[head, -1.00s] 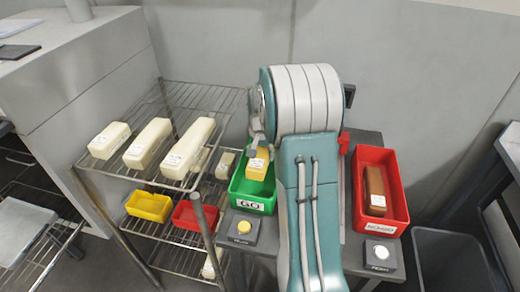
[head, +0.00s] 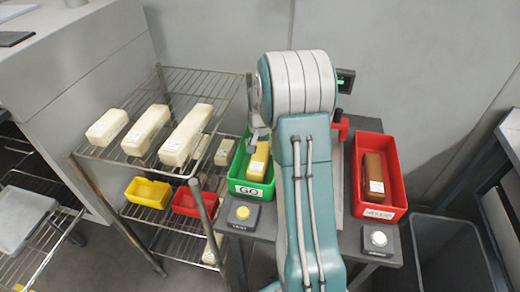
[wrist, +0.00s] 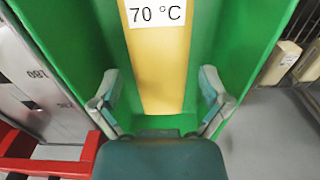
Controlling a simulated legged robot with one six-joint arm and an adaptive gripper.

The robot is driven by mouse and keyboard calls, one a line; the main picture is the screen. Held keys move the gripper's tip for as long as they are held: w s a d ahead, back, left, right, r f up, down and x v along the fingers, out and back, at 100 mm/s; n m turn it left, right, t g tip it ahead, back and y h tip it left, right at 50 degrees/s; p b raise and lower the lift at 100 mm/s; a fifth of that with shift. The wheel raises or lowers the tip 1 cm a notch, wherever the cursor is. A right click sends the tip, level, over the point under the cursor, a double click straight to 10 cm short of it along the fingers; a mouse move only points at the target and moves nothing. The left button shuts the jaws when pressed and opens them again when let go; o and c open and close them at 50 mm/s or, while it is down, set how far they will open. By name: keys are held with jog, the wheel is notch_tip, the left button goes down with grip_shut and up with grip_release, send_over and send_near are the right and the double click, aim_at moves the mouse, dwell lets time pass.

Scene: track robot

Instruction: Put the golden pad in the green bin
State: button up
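The golden pad (head: 258,162) lies lengthwise inside the green bin (head: 238,186), which has a "GO" label on its front. In the wrist view the yellow pad (wrist: 160,65) carries a white "70 °C" label, and green bin walls (wrist: 85,35) rise on both sides. My gripper (head: 257,133) is above the far part of the bin. In the wrist view my gripper (wrist: 160,95) is open. Its two fingers stand well apart, one on each side of the pad, with visible gaps between them and it.
A red bin (head: 398,190) with a brown block (head: 375,172) stands on the right of the table. A yellow button (head: 242,213) and a white button (head: 379,238) are at the front. A wire rack (head: 150,80) with cream blocks is at left, a dark bin (head: 445,250) at right.

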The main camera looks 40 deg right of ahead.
jog(key=shift+r, duration=0.1)
notch_tip(320, 180, up, 12)
dwell(0.6)
jog(key=shift+a, duration=0.1)
dwell(0.4)
